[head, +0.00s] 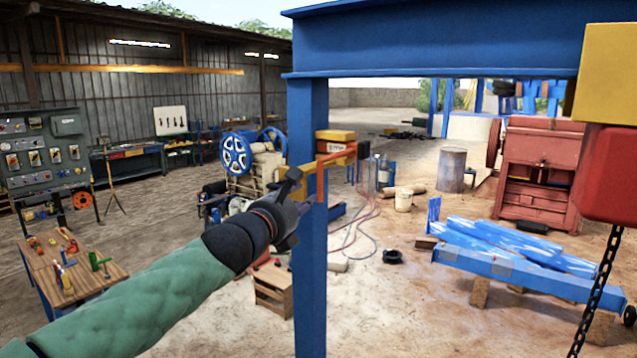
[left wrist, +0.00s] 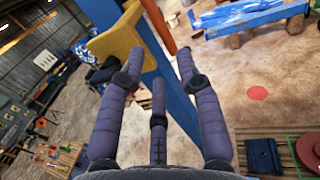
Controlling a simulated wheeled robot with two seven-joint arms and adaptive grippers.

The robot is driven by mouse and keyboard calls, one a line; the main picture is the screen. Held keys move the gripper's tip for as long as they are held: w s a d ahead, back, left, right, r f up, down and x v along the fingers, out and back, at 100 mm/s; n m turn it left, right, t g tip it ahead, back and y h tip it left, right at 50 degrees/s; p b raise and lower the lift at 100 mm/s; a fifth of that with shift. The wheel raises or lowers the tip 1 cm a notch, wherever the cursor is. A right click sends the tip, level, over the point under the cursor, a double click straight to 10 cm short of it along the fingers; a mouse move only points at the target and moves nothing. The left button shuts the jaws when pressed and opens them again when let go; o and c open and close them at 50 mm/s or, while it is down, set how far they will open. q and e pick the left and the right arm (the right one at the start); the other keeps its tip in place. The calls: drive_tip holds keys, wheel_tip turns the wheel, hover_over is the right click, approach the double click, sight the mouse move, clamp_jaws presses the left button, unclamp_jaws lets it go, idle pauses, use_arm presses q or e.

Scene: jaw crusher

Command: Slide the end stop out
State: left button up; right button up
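My left gripper (head: 292,184) is in front of the blue post (head: 307,280). Its fingers are spread with nothing visible gripped between them, as the left wrist view (left wrist: 158,70) shows. A yellow plate-like part (left wrist: 117,35) lies just beyond the left finger, and an orange bar (left wrist: 159,26) runs beside the post. In the head view the orange bar (head: 320,178) is right behind the gripper, and the yellow part is largely hidden. I cannot tell for sure which of these is the end stop, or whether a finger touches it. My right gripper is not in view.
A blue overhead beam (head: 440,40) spans the top. A red and yellow hoist (head: 612,170) with a chain (head: 600,285) hangs at the right. Blue beams (head: 500,245) lie on blocks near the red crusher (head: 540,170). A tool table (head: 75,265) stands at left.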

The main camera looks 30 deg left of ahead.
sight(318, 187)
use_arm(q)
drive_tip(key=w, duration=0.6)
drive_tip(key=w+a, duration=0.1)
drive_tip(key=w, duration=0.3)
drive_tip(key=shift+a+f, duration=0.1)
drive_tip(key=shift+f, duration=0.1)
drive_tip(key=shift+s, duration=0.1)
clamp_jaws()
